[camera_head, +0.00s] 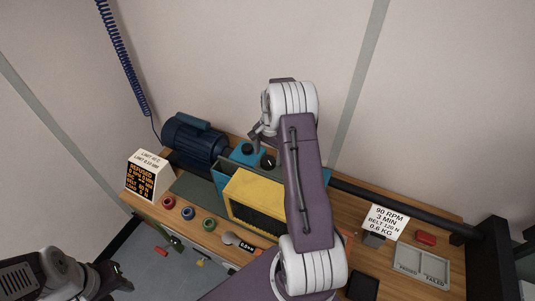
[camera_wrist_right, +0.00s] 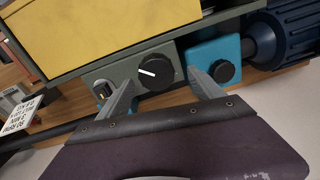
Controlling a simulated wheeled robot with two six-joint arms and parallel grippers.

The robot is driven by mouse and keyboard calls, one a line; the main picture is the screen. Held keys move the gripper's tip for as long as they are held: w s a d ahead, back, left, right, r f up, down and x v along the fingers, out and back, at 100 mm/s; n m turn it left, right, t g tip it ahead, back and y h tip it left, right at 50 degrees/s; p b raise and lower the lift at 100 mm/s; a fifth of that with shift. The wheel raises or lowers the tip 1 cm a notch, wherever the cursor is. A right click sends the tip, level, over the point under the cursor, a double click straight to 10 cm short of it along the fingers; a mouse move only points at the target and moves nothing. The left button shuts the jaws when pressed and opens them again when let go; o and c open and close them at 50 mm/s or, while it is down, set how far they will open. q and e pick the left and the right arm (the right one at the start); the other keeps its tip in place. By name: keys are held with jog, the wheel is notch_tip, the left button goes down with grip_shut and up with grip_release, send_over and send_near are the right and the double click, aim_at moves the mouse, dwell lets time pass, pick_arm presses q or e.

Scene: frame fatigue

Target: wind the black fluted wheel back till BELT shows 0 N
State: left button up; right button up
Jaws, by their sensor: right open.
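The black fluted wheel (camera_wrist_right: 222,71) appears to be the dark knob on the blue block (camera_wrist_right: 205,55); in the head view it shows small (camera_head: 247,148). A second black knob (camera_wrist_right: 155,72) with a white pointer mark sits on the grey panel beside it. My right gripper (camera_wrist_right: 162,80) is open and empty, its fingers either side of the pointer knob in the picture; contact cannot be told. The display (camera_head: 148,180) at left shows orange text starting REFUSED; its BELT figure is too small to read. My left gripper (camera_head: 118,284) is low at the left, away from the bench, its jaws unclear.
A dark blue motor (camera_head: 195,140) stands beside the blue block. A yellow guard (camera_head: 255,194) is in front. Red, blue and green rings lie on the bench front. A sign (camera_head: 386,220) reads 90 RPM, 3 MIN, BELT 120 N, 0.6 KG. A divided tray (camera_head: 421,266) is at right.

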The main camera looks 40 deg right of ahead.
jog(key=shift+w+f, duration=0.1)
jog(key=shift+f, duration=0.55)
jog(key=shift+f+p, duration=0.3)
jog(key=shift+s+f, duration=0.1)
jog(key=shift+s, duration=0.3)
jog(key=shift+s+a, duration=0.1)
jog(key=shift+s, duration=0.1)
jog(key=shift+w, duration=0.25)
jog(key=c, duration=1.4)
pick_arm(q)
jog(key=shift+s+r, duration=0.4)
jog(key=shift+r, duration=0.25)
